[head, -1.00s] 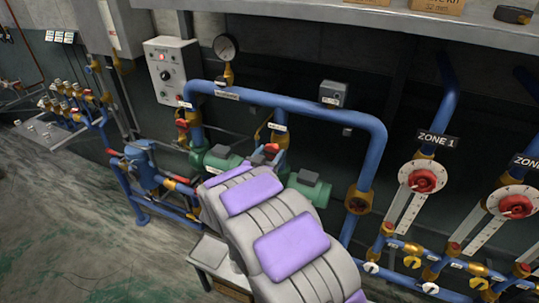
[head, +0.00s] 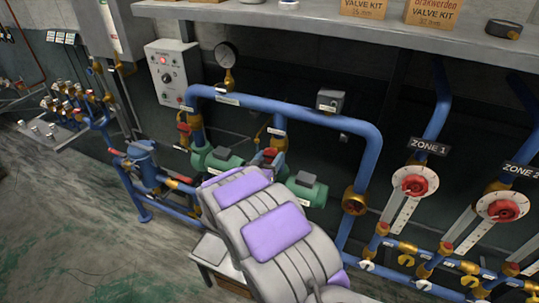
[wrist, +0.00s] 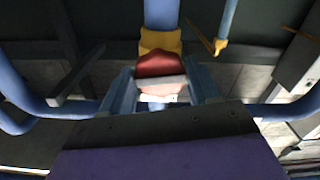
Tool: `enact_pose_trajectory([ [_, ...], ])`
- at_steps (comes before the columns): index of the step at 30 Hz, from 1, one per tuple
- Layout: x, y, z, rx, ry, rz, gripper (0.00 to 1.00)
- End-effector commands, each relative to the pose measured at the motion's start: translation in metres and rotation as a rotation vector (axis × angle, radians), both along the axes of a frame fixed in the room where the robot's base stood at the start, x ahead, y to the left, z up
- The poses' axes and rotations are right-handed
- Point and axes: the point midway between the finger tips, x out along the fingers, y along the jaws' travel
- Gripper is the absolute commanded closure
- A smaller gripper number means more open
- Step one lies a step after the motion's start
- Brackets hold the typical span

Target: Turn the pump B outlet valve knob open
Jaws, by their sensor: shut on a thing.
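A red valve knob (wrist: 160,64) sits on a brass fitting (wrist: 160,42) below a blue pipe in the wrist view. My gripper (wrist: 160,88) is shut on this knob, with a finger on each side of it. A pale pinkish face of the knob shows between the fingers. In the head view my gripper (head: 268,158) is at the end of my grey and purple arm, between two green pumps, one at left (head: 216,161) and one at right (head: 307,188). My arm hides part of both pumps and much of the knob. The pump labels are too small to read.
A blue pipe loop (head: 300,112) arches over the pumps, with a gauge (head: 226,55) above it. A control box (head: 172,72) is on the wall at left. Zone dials (head: 415,182) and low pipes stand at right. The floor (head: 70,230) at left is clear.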

Motion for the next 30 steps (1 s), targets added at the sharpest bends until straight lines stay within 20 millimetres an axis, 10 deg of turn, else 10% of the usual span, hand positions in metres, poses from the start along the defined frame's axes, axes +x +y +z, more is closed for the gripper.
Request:
enact_pose_trajectory([
  [30,-0.0004,0.0012,0.0014,-0.217,0.078,0.005,0.75],
])
